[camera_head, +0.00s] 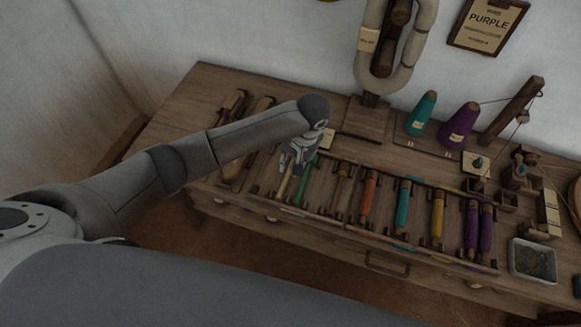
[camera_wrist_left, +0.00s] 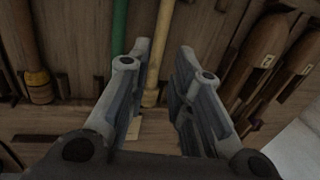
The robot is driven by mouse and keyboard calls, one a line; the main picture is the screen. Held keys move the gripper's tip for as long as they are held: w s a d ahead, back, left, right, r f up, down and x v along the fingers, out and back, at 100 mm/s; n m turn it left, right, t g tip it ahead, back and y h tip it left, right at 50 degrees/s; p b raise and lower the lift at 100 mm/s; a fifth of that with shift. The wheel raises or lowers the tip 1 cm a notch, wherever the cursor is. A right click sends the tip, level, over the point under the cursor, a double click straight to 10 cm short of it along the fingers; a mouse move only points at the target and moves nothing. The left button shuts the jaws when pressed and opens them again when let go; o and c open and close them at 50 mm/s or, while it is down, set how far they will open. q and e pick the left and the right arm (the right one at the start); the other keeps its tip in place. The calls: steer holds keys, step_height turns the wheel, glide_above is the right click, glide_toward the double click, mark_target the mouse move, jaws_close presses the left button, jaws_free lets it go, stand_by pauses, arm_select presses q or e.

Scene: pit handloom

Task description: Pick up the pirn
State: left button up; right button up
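Several pirns lie side by side in a rack on the wooden table: a pale yellow pirn (camera_head: 285,182), a green pirn (camera_head: 304,182), an orange pirn (camera_head: 368,195), a teal pirn (camera_head: 402,207), a yellow pirn (camera_head: 437,214) and purple pirns (camera_head: 486,229). My left gripper (camera_head: 294,165) is above the rack's left end, over the pale yellow and green pirns. In the left wrist view, its fingers (camera_wrist_left: 165,55) are apart with nothing held. The pale yellow pirn (camera_wrist_left: 159,50) shows between them. The green pirn (camera_wrist_left: 119,38) is just left, partly hidden by a finger. My right gripper is not in view.
Wooden shuttles (camera_wrist_left: 260,55) lie left of the rack in the head view. Teal (camera_head: 422,112) and purple (camera_head: 459,124) cones stand behind it, near a wooden post (camera_head: 510,108). A grey tray (camera_head: 533,262) sits at the table's right end.

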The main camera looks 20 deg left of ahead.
mark_target(288, 174)
arm_select(q)
steer(key=f, duration=0.4)
steer(key=a+f, duration=0.1)
steer(key=f, duration=0.1)
steer(key=shift+w+f, duration=0.15)
steer(key=shift+f, duration=0.05)
steer(key=shift+c, duration=0.4)
jaws_close()
